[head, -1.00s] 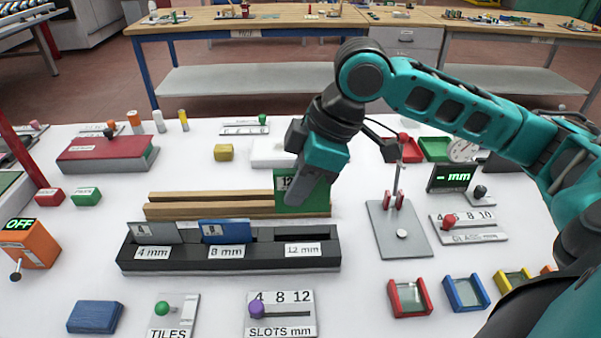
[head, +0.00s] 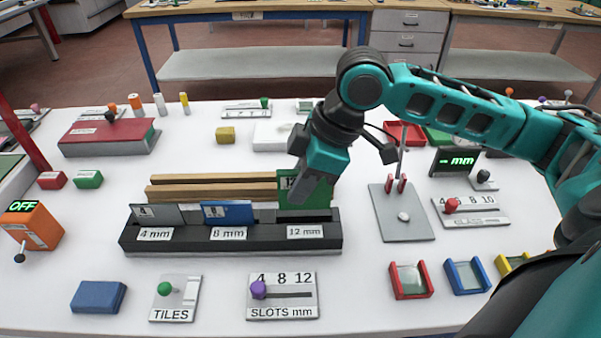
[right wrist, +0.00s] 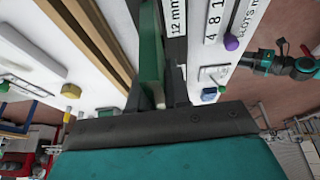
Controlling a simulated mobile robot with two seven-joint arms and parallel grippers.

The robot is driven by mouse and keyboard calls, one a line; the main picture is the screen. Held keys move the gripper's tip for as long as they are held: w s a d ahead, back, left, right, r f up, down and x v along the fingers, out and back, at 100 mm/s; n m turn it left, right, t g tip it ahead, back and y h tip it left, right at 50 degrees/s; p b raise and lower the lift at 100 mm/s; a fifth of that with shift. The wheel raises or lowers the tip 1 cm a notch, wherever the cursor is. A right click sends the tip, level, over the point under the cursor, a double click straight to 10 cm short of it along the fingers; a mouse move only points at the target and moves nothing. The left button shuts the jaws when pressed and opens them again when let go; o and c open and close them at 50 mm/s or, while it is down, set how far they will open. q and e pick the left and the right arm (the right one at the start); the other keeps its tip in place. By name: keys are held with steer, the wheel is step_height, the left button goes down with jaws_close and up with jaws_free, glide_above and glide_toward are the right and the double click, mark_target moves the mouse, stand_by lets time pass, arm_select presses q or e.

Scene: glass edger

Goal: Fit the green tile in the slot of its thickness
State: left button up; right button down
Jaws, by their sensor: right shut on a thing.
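The green tile (head: 318,196) is upright at the right end of the black slot block (head: 180,240). My right gripper (head: 296,190) is shut on its upper part. The tile's lower edge is at the 12 mm slot; I cannot tell whether it has entered. The right wrist view shows the tile (right wrist: 151,60) edge-on between the fingers, beside the 12 mm label. A grey tile (head: 157,214) stands in the 4 mm slot and a blue tile (head: 230,213) in the 8 mm slot. Part of my left arm (right wrist: 290,66) shows in the right wrist view; its finger opening is unclear.
Wooden rails (head: 215,191) lie behind the block. A grey stand (head: 402,220) is to its right. The TILES panel (head: 176,298) and the SLOTS panel (head: 283,296) lie in front, with a blue block (head: 98,296) at left.

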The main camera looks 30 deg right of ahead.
mark_target(301, 209)
step_height(301, 209, down, 2)
steer(key=shift+f+b, duration=0.1)
steer(key=shift+b, duration=0.25)
steer(key=shift+f, duration=1.8)
steer(key=c, duration=1)
jaws_free()
steer(key=p+v, duration=0.2)
steer(key=v, duration=1.1)
steer(key=shift+a+f, duration=0.1)
